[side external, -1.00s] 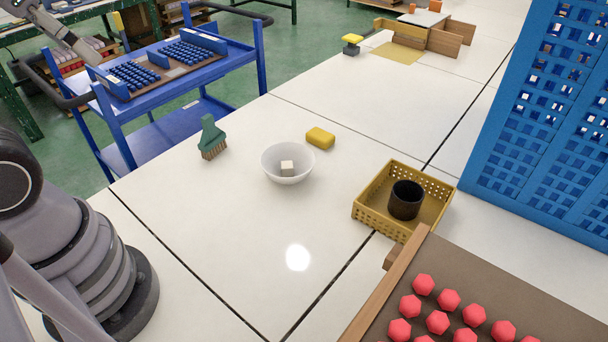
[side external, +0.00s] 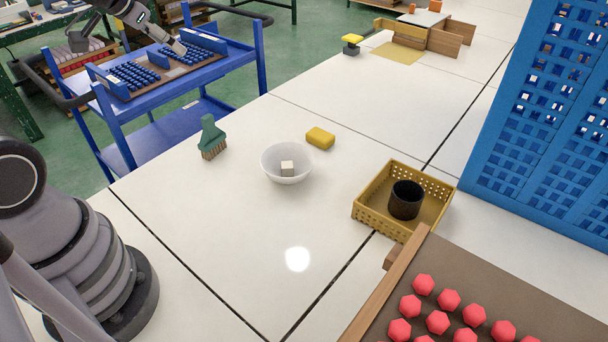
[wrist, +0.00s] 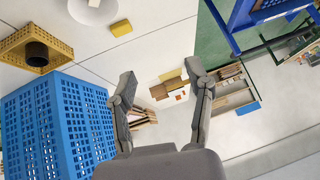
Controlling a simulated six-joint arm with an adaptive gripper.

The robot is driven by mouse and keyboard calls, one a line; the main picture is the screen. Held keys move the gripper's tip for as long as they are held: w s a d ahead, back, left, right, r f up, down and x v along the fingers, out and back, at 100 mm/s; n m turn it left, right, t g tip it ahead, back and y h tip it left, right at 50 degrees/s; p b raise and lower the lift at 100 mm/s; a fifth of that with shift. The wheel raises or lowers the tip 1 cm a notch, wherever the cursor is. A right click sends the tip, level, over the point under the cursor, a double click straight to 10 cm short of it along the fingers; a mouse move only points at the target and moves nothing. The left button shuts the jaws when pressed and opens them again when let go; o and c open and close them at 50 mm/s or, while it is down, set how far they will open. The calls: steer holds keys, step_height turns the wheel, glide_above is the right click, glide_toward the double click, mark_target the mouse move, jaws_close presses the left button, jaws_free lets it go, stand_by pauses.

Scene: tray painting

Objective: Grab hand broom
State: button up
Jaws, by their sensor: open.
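A yellow basket (side external: 367,210) holds a black cup (side external: 405,200). A tall blue lattice crate (side external: 540,130) stands right. A blue cart (side external: 122,125) stands beside the table.

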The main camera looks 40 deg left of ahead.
steer(key=w+a+f+t, duration=0.1)
steer(key=w+a+f, duration=0.3)
steer(key=w+f, duration=0.15)
steer(key=t, duration=0.3)
glide_above(203, 122)
steer(key=s+d, duration=0.2)
steer(key=s, duration=0.1)
step_height(203, 122, down, 13)
steer(key=shift+n+t, duration=0.7)
steer(key=f, duration=0.1)
steer(key=s+f, duration=0.1)
steer(key=f, duration=0.1)
steer(key=a+f, duration=0.1)
steer(key=f, duration=0.1)
steer(key=shift+s, duration=0.4)
steer(key=shift+s+f, duration=0.2)
steer(key=shift+f, duration=0.1)
steer(key=shift+w+a+f, duration=0.15)
steer(key=shift+w+f, duration=0.15)
steer(key=shift+w, duration=0.15)
steer(key=x, duration=0.6)
steer(key=shift+w+a, duration=0.1)
steer(key=shift+w, duration=0.15)
steer(key=shift+r, duration=0.1)
steer(key=shift+c, duration=0.2)
jaws_close()
